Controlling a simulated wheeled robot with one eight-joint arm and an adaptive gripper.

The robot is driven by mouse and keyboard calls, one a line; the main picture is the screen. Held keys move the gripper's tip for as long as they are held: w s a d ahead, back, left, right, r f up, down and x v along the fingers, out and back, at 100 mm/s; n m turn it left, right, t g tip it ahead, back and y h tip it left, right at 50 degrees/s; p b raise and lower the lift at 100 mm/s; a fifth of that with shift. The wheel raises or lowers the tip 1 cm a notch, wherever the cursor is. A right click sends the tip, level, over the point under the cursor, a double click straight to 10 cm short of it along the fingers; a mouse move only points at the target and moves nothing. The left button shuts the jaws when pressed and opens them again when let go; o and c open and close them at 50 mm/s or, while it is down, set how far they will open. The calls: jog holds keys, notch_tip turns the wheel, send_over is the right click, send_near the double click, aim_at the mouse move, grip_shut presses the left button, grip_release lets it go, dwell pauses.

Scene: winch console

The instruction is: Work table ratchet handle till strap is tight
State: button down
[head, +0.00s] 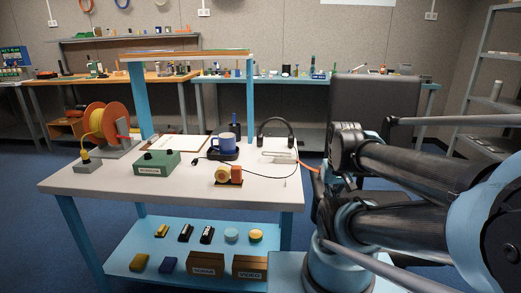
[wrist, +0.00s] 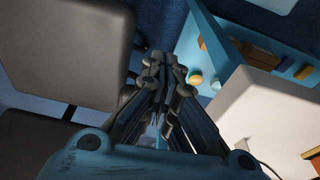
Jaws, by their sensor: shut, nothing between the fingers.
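The grey-topped work table (head: 110,185) stands left of my arm in the head view. An orange reel (head: 93,127) with yellow line and a red handle (head: 124,138) sits at its back left. A small orange device (head: 229,175) with a round knob is near the front right. A short orange strap-like piece (head: 307,167) shows at the table's right edge, partly hidden by my arm. I cannot tell which part is the ratchet handle. My gripper (wrist: 164,66) is shut and empty in the wrist view, apart from the table. I cannot make out its fingertips in the head view.
A green box (head: 157,164), blue mug (head: 224,143) and headphones (head: 276,133) stand on the table. The blue lower shelf (head: 125,263) holds several small items. A dark grey chair (head: 375,100) stands behind my arm; a grey rack (head: 478,85) is at right.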

notch_tip(320, 180, up, 13)
jog(key=g+y, duration=0.1)
jog(key=g, duration=0.6)
send_over(265, 157)
jog(key=w+d, duration=0.1)
jog(key=w, duration=0.4)
jog(key=x, duration=1)
jog(key=shift+w+f, duration=0.15)
jog(key=shift+w, duration=0.15)
